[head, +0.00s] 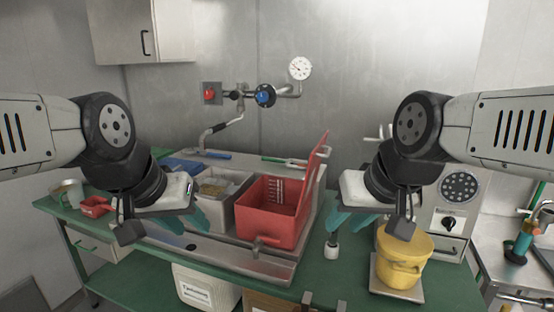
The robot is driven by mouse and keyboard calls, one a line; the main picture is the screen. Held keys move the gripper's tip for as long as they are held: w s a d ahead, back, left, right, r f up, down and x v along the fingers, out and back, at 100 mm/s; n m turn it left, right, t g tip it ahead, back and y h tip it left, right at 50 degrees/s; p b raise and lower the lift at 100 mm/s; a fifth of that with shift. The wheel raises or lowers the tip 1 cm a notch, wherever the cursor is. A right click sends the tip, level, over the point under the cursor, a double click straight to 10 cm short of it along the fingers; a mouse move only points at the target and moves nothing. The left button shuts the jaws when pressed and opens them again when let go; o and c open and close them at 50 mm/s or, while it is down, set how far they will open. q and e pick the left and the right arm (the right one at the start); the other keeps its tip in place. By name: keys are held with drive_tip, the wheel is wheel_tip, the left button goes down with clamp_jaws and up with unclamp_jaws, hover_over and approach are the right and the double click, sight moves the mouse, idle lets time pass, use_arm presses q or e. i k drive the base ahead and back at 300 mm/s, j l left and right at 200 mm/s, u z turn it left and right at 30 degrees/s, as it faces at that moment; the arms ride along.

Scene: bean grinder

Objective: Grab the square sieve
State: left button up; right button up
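A small red square tray-like piece with a short handle (95,206) lies at the left end of the green bench. It may be the square sieve, but it is too small to tell whether it has a mesh. My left gripper (187,217) hangs to its right, in front of the grey bin, well apart from it. Its teal fingers look spread and empty. My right gripper (353,219) hangs right of the red box (268,226), also with spread, empty teal fingers. My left wrist hides part of the bench and the grey bin.
A metal cup (67,194) stands beside the red piece. A grey bin (232,203) with pale contents and the red box with raised lid stand in a metal tray. A yellow pot (404,259) stands at right, near a small white-and-black tool (331,247).

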sight(216, 189)
drive_tip(key=k+l+z, duration=0.25)
drive_tip(key=i+j+u, duration=0.15)
drive_tip(key=j, duration=0.15)
drive_tip(key=i+j+u, duration=0.2)
drive_tip(key=j+u, duration=0.15)
drive_tip(key=j, duration=0.25)
drive_tip(key=u, duration=0.5)
drive_tip(key=k+l+u, duration=0.1)
drive_tip(key=l+u, duration=0.15)
drive_tip(key=u, duration=0.2)
drive_tip(key=k+l+u, duration=0.15)
drive_tip(key=u, duration=0.3)
drive_tip(key=k+l+u, duration=0.15)
drive_tip(key=u, duration=0.3)
drive_tip(key=k+l, duration=0.15)
drive_tip(key=k, duration=0.15)
